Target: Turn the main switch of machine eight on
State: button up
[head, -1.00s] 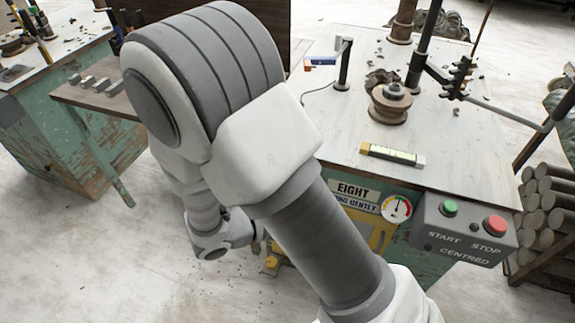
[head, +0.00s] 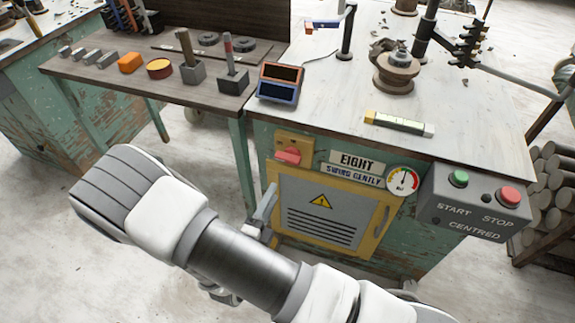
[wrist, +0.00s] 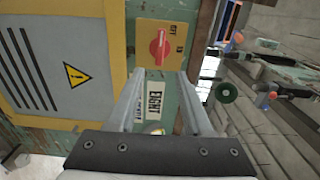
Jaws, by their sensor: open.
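The main switch of machine eight is a red round knob (head: 288,157) on a yellow plate (head: 294,141). It sits on the green front, left of the EIGHT sign (head: 356,162). In the wrist view the red knob (wrist: 158,47) lies just beyond the fingertips, roughly between them, with its pale bar running up and down the picture. My gripper (wrist: 158,76) is open and empty, apart from the knob. In the head view my gripper (head: 267,202) is below and left of the switch, partly hidden by my arm.
A yellow-framed vented door (head: 325,222) with a warning triangle is below the switch. A gauge (head: 402,179) and a grey START/STOP box (head: 470,210) are to the right. A side table (head: 110,90) with several blocks juts out at the left.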

aim_at(288, 162)
jog(key=b+x, duration=0.2)
jog(key=x, duration=1)
grip_shut()
